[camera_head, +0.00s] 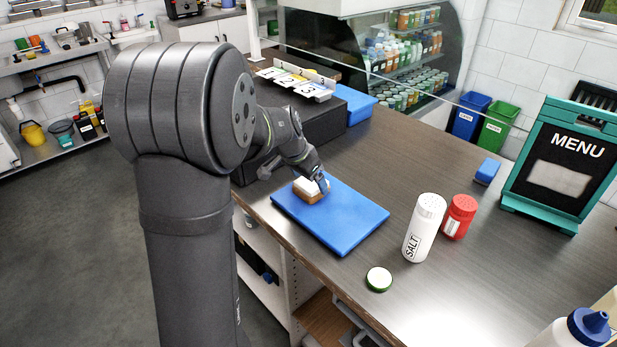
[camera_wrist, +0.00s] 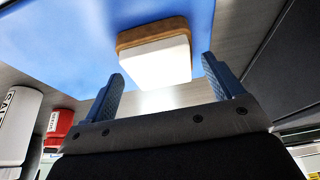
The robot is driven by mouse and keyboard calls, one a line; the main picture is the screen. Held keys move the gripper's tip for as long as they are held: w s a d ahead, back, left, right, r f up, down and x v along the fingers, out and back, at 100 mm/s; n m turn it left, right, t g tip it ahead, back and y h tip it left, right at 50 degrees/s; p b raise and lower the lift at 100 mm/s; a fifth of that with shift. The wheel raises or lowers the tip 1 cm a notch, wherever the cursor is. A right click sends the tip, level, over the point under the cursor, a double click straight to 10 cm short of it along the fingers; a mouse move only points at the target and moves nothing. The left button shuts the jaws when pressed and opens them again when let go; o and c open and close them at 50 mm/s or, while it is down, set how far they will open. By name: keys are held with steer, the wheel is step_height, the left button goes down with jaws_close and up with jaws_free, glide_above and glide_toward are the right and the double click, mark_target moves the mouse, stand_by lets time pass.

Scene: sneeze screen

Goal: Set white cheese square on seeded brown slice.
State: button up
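The white cheese square (camera_head: 304,187) lies flat on the seeded brown slice (camera_head: 313,199), which rests near the far left part of the blue board (camera_head: 345,222). In the wrist view the cheese (camera_wrist: 155,62) covers most of the slice, with a brown edge (camera_wrist: 150,35) showing along one side. My gripper (camera_wrist: 163,72) is open, its two blue fingers wide apart with a clear gap between each finger and the cheese. In the head view my gripper (camera_head: 320,182) is close beside the stack, and its fingers partly hide the stack's right side.
A white salt shaker (camera_head: 424,228) and red shaker (camera_head: 459,216) stand right of the board. A green-rimmed lid (camera_head: 379,279) lies in front. A menu stand (camera_head: 562,165) is at right. A dark raised block (camera_head: 313,122) stands behind the board. The counter's middle back is clear.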

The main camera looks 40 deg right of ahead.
steer(key=shift+r, duration=0.1)
steer(key=v, duration=1.7)
steer(key=shift+a, duration=0.1)
steer(key=x, duration=1.7)
steer(key=shift+r, duration=0.1)
